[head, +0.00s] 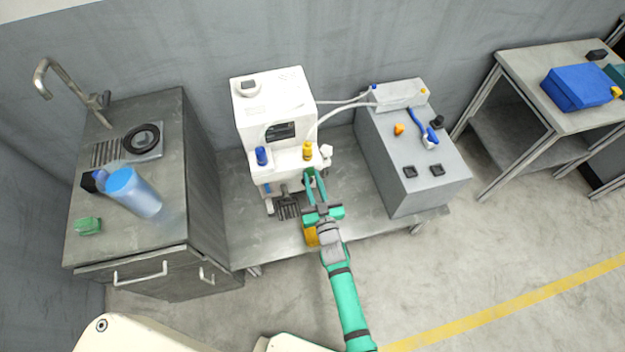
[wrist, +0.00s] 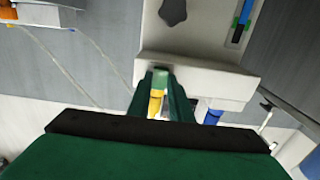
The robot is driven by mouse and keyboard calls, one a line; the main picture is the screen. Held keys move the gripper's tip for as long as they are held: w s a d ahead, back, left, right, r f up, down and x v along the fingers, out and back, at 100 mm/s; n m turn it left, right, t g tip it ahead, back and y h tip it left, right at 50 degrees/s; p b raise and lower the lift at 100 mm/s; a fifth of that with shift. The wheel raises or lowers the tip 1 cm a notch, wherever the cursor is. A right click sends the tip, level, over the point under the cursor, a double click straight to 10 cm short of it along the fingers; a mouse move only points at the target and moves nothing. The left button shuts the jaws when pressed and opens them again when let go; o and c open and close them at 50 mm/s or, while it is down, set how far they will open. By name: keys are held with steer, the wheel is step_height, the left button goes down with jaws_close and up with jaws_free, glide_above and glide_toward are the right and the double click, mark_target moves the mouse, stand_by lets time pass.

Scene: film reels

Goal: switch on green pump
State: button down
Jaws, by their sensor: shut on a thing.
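A white machine (head: 272,115) stands on the metal bench, with a blue-topped part (head: 261,156) and a yellow-topped part (head: 308,150) on its front ledge. My gripper (head: 311,176) is at the front of the machine, just below the yellow part. In the wrist view, my gripper (wrist: 165,88) has its fingers close together around a small pale green piece (wrist: 160,79) at the machine's edge. The yellow part (wrist: 156,103) shows behind it between the fingers. The fingers hide most of the green piece, and I cannot tell its switch position.
A grey box (head: 415,165) with knobs and a blue-handled tool (head: 426,130) stands right of the machine, joined by white hoses (head: 338,110). A sink cabinet (head: 135,235) with a blue cup (head: 133,190) is at left. The floor at right is clear.

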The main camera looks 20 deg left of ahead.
steer(key=shift+f, duration=0.1)
steer(key=shift+w+f+t+y, duration=0.2)
steer(key=shift+t+y, duration=0.3)
steer(key=shift+t, duration=0.2)
steer(key=shift+w+f+t+y, duration=0.1)
steer(key=shift+f+t+y, duration=0.1)
steer(key=shift+t+y, duration=0.4)
steer(key=shift+s+t, duration=0.1)
steer(key=shift+t, duration=0.2)
steer(key=shift+f, duration=0.1)
steer(key=c, duration=1.6)
jaws_free()
steer(key=shift+s, duration=0.1)
steer(key=v, duration=1)
steer(key=shift+s+d+f, duration=0.2)
steer(key=shift+s+f, duration=0.1)
